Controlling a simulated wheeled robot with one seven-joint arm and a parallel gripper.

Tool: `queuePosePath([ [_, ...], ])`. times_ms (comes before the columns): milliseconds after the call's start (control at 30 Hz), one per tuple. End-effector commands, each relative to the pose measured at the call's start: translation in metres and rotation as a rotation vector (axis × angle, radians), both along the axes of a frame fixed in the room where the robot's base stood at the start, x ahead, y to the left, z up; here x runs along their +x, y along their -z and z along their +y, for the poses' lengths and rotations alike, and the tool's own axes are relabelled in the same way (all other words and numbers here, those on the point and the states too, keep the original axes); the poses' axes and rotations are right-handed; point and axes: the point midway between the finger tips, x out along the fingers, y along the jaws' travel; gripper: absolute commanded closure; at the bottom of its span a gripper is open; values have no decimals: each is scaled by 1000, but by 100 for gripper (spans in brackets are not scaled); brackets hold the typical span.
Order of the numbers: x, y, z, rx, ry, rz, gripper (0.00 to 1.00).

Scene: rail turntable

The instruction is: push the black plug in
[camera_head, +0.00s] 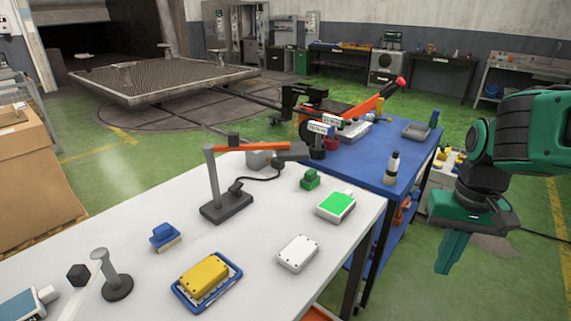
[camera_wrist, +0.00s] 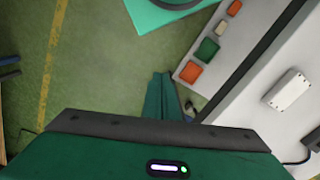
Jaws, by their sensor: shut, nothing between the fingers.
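On the white table, a dark grey stand (camera_head: 226,208) has an upright post with an orange arm at its top. A black cable (camera_head: 262,179) runs from a small black piece (camera_head: 236,186) at the stand's base up to a dark grey block (camera_head: 291,152) at the end of the orange arm. That small black piece may be the black plug; I cannot tell for sure, nor how far in it sits. My green gripper (camera_head: 447,268) hangs in the air right of the blue table, far from the stand. Its fingers (camera_wrist: 161,78) are shut and empty above the floor.
The blue table (camera_head: 362,178) carries a bottle (camera_head: 392,168).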

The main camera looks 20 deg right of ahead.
Motion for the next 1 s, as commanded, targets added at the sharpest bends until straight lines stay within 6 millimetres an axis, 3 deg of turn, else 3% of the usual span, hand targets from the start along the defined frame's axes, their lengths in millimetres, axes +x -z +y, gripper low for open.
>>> queuePosePath([
  [133, -6, -5, 2, -8, -21, -25, 100],
  [233, 19, -6, 11, -37, -94, -71, 100],
  [367, 75, -10, 36, -79, -246, -181, 100],
  [500, 140, -14, 79, -80, -383, -323, 100],
  [700, 207, -12, 124, 20, -385, -464, 100],
  [833, 245, -9, 137, 126, -295, -528, 100],
  [1000, 296, -6, 138, 309, -102, -603, 100],
])
